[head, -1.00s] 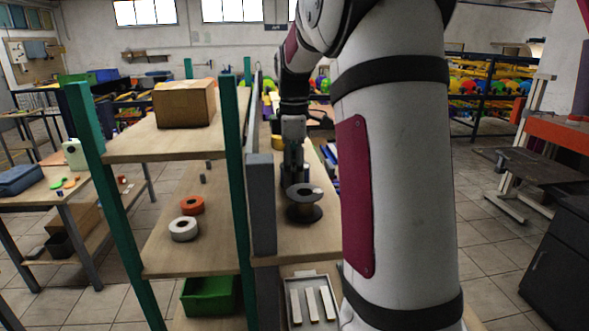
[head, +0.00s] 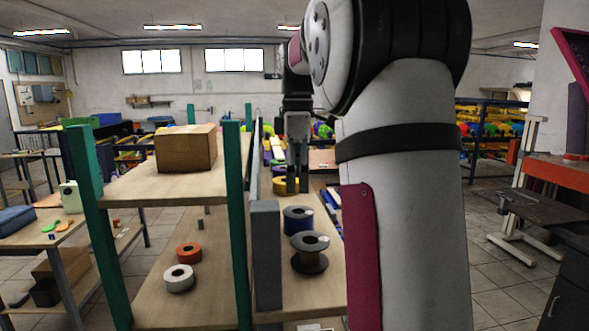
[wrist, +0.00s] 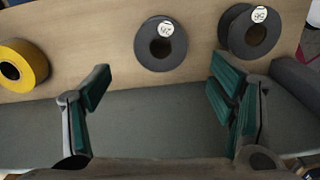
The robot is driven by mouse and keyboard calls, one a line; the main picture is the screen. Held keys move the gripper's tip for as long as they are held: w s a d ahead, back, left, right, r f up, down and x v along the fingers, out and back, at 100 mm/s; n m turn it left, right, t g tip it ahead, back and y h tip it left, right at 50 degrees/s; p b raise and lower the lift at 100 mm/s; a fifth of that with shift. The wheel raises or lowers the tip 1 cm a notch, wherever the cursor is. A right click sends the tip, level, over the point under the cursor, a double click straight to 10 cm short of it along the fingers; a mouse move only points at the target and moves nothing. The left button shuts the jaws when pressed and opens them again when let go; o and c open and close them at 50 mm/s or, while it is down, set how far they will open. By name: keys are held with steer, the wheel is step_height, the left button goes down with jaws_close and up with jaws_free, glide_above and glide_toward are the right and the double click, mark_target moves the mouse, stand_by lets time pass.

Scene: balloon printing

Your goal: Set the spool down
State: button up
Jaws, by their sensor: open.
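My gripper (head: 297,180) is open and empty, raised above the row of spools on the wooden shelf board (head: 325,285). In the wrist view the fingers (wrist: 160,88) are spread wide with nothing between them. A grey-blue spool (head: 298,213) lies flat on the board, apart from the gripper. In the wrist view a grey spool with a white label (wrist: 152,60) lies beyond the gap between the fingers. A dark wide-flanged spool (head: 310,264) lies nearest the head camera. A yellow spool (head: 281,188) lies farther back, partly behind the gripper; it shows at left in the wrist view (wrist: 38,62).
A grey upright panel (head: 267,255) and a green post (head: 237,220) stand left of the spools. The shelf left of them holds an orange spool (head: 189,246), a white spool (head: 179,286) and a cardboard box (head: 184,154) above. Blue items lie at the board's right edge.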

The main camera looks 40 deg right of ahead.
steer(key=shift+r, duration=1.35)
